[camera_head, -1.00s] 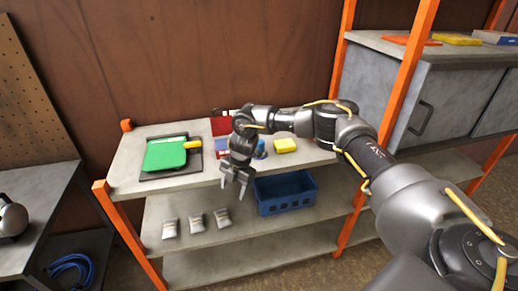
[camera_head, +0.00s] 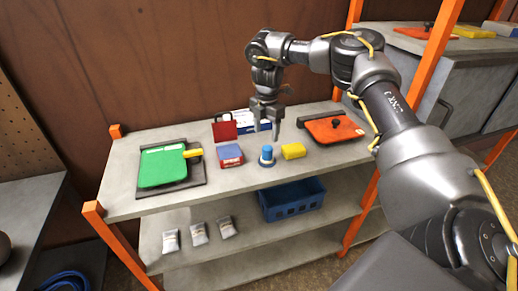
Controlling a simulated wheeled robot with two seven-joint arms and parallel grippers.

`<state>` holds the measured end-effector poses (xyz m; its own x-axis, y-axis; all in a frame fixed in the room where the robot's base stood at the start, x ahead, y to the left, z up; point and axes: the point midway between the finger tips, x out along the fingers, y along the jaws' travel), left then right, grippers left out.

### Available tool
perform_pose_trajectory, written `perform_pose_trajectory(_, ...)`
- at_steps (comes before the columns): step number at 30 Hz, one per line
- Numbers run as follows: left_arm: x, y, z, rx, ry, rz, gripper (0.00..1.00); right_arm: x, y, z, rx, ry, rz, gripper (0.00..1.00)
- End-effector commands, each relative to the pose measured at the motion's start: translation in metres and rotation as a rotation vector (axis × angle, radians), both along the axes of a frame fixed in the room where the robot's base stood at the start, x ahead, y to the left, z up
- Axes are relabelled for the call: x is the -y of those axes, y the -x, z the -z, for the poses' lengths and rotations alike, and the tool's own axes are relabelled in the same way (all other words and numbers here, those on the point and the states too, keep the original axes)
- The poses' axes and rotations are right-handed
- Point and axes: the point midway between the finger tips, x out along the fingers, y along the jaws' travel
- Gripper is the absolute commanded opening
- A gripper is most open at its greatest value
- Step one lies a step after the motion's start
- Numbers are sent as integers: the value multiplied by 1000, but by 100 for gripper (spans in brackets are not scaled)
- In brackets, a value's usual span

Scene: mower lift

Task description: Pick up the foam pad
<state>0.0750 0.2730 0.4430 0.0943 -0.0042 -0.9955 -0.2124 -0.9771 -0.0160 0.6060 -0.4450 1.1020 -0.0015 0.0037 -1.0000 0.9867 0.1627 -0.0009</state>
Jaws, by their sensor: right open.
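A small yellow block (camera_head: 293,151), which looks like the foam pad, lies on the top shelf board (camera_head: 122,200), right of a blue-topped knob-like part (camera_head: 267,156). My right gripper (camera_head: 267,130) hangs fingers down above the shelf, a little left of and higher than the yellow block in the picture. Its two fingers are apart with nothing between them. It appears clear of the block. My left gripper is not in view.
A red and blue box (camera_head: 230,155) and a green plate with a yellow handle (camera_head: 163,167) lie to the left. An orange-red plate (camera_head: 335,129) lies to the right. A blue crate (camera_head: 292,200) and several small packets (camera_head: 199,233) sit on the lower shelf. Orange posts (camera_head: 110,240) frame the shelf.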

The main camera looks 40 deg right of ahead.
Motion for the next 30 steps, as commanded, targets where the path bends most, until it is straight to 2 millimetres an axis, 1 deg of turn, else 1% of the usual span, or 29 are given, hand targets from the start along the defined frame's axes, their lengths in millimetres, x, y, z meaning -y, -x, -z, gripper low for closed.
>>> perform_pose_trajectory(1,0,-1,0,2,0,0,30,6,2,-6,-2,2,15,61)
perform_pose_trajectory(2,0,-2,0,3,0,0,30,8,3,-8,-4,3,22,61)
perform_pose_trajectory(6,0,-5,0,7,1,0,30,12,6,-8,-8,3,33,61)
perform_pose_trajectory(8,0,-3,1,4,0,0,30,13,7,-3,-9,3,34,61)
perform_pose_trajectory(12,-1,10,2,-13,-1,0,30,13,8,20,-11,3,34,61)
perform_pose_trajectory(16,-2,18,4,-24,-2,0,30,12,7,38,-9,3,33,61)
perform_pose_trajectory(20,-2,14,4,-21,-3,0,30,12,6,46,-7,3,31,61)
perform_pose_trajectory(25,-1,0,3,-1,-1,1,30,11,5,49,-7,4,29,61)
perform_pose_trajectory(29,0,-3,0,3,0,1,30,11,4,65,-10,3,31,61)
perform_pose_trajectory(30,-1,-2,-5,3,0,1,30,12,4,69,-11,4,30,61)
